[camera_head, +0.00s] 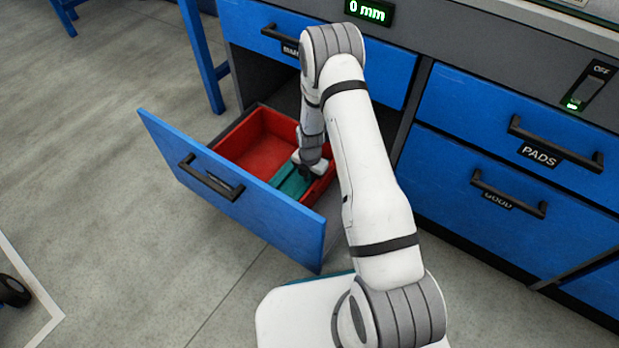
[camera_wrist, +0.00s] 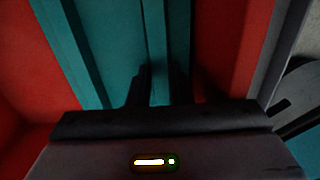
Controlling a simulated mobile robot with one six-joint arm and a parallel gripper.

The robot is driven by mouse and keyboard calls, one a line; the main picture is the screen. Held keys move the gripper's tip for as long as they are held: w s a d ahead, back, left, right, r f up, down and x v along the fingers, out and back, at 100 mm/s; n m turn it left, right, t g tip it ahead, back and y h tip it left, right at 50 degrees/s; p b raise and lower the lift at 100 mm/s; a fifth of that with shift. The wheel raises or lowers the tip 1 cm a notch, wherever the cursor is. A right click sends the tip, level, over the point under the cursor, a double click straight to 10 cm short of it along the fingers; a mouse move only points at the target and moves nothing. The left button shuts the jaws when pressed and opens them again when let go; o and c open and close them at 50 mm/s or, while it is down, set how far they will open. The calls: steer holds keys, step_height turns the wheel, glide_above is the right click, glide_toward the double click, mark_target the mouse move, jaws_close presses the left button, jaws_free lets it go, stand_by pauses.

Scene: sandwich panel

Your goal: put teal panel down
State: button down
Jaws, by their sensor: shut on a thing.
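The teal panel (camera_head: 291,184) is inside the red-lined open drawer, toward its right side and near the front. My gripper (camera_head: 307,170) reaches down into the drawer over the panel. In the wrist view the dark fingers of my gripper (camera_wrist: 158,88) stand on either side of the raised strip, shut on it. I cannot tell whether the panel's underside touches the drawer floor.
The open drawer has a blue front (camera_head: 235,190) and a red lining (camera_head: 250,150), bare on the left. Closed blue drawers labelled PADS (camera_head: 500,115) and GOOD (camera_head: 470,185) are to the right. A display (camera_head: 369,11) reads 0 mm. The floor at left is mostly clear.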

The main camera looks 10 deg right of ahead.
steer(key=c, duration=1.3)
jaws_free()
step_height(320, 180, up, 23)
steer(key=s+m+p, duration=0.2)
steer(key=m+p, duration=0.2)
steer(key=m, duration=0.2)
steer(key=s+d+r+m+t, duration=0.1)
steer(key=s+d+r+m, duration=0.1)
steer(key=s+r+m, duration=1.9)
steer(key=s, duration=0.3)
steer(key=shift+s+d+r, duration=0.15)
steer(key=shift+d+r, duration=0.1)
steer(key=shift+d, duration=0.05)
